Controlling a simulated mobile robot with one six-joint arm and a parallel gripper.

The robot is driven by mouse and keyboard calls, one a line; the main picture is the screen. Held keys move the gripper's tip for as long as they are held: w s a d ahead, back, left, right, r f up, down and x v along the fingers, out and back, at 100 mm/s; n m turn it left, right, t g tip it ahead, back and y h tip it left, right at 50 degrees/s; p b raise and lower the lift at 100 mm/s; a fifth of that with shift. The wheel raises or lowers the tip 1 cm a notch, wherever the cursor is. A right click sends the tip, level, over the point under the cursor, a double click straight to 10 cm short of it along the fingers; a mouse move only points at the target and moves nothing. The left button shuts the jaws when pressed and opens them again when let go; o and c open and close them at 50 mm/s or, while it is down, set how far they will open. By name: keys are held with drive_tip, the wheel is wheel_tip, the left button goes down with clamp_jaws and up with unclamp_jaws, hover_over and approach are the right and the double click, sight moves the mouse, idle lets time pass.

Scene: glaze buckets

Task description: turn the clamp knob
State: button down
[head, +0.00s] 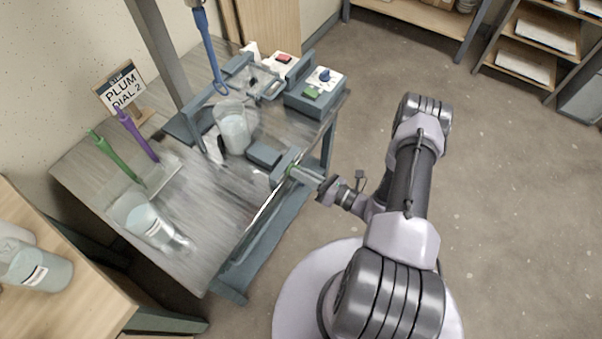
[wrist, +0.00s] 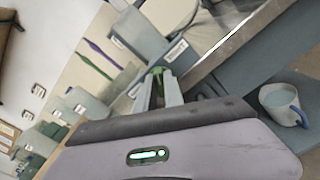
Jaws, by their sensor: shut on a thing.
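The clamp knob is a small green piece (head: 292,171) on the front edge of the bench, on a grey clamp block (head: 281,167). My gripper (head: 298,173) reaches it from the right and is shut on it. In the wrist view the green knob (wrist: 157,72) shows between the two grey fingers (wrist: 160,88), which hide part of it. A clear bucket of pale liquid (head: 235,130) stands upright just behind the clamp, beside a dark grey block (head: 263,154).
A control box with a blue dial (head: 324,75) stands behind. A blue paddle (head: 213,60) hangs over the bench. Purple (head: 137,134) and green (head: 103,146) paddles stand near a sign reading PLUM DIAL 2 (head: 120,88). Another bucket (head: 145,220) is at front left. The floor at right is clear.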

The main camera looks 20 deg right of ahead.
drive_tip(key=m, duration=0.5)
drive_tip(key=shift+f+b, duration=0.1)
drive_tip(key=shift+b, duration=0.25)
drive_tip(key=shift+m, duration=0.3)
drive_tip(key=c, duration=1.4)
unclamp_jaws()
drive_tip(key=shift+c, duration=0.2)
drive_tip(key=shift+d, duration=0.1)
drive_tip(key=p+v, duration=0.3)
drive_tip(key=v, duration=1.4)
drive_tip(key=shift+s, duration=0.2)
drive_tip(key=shift+d, duration=0.1)
